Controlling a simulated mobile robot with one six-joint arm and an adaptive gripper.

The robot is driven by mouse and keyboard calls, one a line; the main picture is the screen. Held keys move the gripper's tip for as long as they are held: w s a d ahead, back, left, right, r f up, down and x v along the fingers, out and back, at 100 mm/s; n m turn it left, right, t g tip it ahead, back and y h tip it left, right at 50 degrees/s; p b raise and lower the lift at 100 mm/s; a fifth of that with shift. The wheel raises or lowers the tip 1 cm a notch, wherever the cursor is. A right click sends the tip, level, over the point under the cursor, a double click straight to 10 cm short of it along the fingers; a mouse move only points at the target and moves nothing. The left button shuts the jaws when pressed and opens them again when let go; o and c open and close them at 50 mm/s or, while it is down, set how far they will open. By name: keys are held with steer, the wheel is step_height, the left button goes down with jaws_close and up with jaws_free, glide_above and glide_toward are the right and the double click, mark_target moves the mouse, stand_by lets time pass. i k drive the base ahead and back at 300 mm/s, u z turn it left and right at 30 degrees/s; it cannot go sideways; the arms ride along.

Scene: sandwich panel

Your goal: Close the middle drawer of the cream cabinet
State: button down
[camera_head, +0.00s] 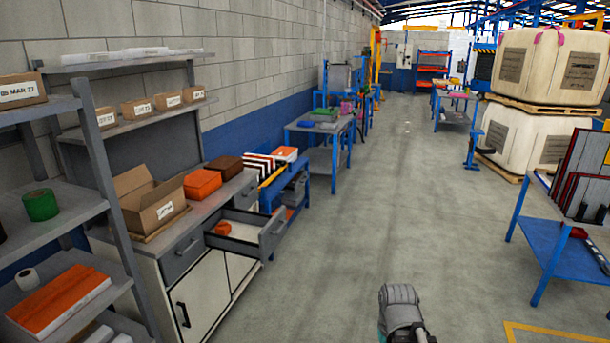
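The cream cabinet (205,295) stands along the left wall, with a grey worktop, grey drawer fronts and cream doors. Its middle drawer (272,236) is pulled well out towards the aisle. A small orange item and a whitish item lie inside it. The drawer to its left (183,256) is shut. Part of my arm (401,308) shows at the bottom edge, to the right of the open drawer and apart from it. My gripper's fingers are not in view.
An open cardboard box (150,207) and an orange box (202,184) stand on the worktop. A grey shelf rack (106,190) is at the near left. A blue table (548,245) stands at the right. The grey floor between is clear.

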mark_target(253, 235)
steer(key=u, duration=0.3)
steer(key=i, duration=1.6)
steer(key=u, duration=0.4)
